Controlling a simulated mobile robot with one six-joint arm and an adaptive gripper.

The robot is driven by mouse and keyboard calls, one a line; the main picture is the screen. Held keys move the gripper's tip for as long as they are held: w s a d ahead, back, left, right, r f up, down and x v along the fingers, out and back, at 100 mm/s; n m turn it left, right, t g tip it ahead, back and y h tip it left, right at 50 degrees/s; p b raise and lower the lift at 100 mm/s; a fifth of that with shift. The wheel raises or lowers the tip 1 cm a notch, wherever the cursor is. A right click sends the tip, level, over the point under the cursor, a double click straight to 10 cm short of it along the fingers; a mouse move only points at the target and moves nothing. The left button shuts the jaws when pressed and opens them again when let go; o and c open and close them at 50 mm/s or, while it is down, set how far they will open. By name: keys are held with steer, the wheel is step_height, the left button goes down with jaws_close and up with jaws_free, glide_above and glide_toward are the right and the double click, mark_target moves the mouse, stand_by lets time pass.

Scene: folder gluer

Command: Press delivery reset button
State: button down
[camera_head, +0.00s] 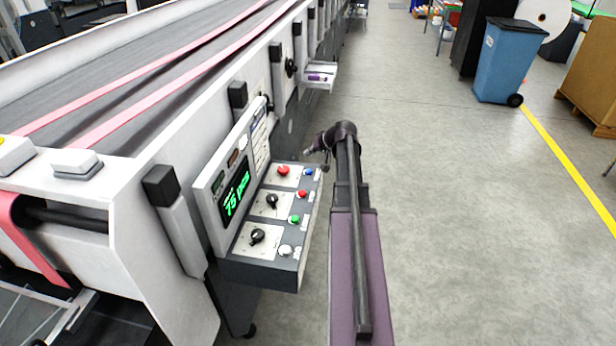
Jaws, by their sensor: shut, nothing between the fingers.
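The control panel (262,272) juts out from the side of the machine. It carries a large red button (283,170), a blue button (308,172), a smaller red button (302,194), a green button (294,219) and a white button (285,250). The labels are too small to read, so I cannot tell which is the delivery reset. My gripper (309,152) is small in view, shut and empty, just beyond the panel's far end near the blue button. It appears apart from the buttons. My arm partly hides its surroundings.
Two black knobs (271,200) (257,236) sit on the panel. A green display (236,193) reading "75 pcs" stands upright behind them. The machine (150,190) fills the left. A blue bin (505,62) stands far right. The grey floor (450,200) right of my arm is clear.

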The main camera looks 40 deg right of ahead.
mark_target(306, 170)
steer(key=shift+f+b, duration=2.35)
steer(key=shift+f, duration=0.35)
steer(key=shift+f+b, duration=0.9)
steer(key=shift+b, duration=0.05)
stand_by(0.6)
steer(key=shift+r, duration=0.1)
stand_by(0.3)
steer(key=shift+r+p, duration=0.8)
steer(key=shift+p, duration=0.15)
steer(key=shift+r, duration=0.1)
step_height(306, 170, up, 5)
steer(key=p, duration=0.5)
stand_by(0.8)
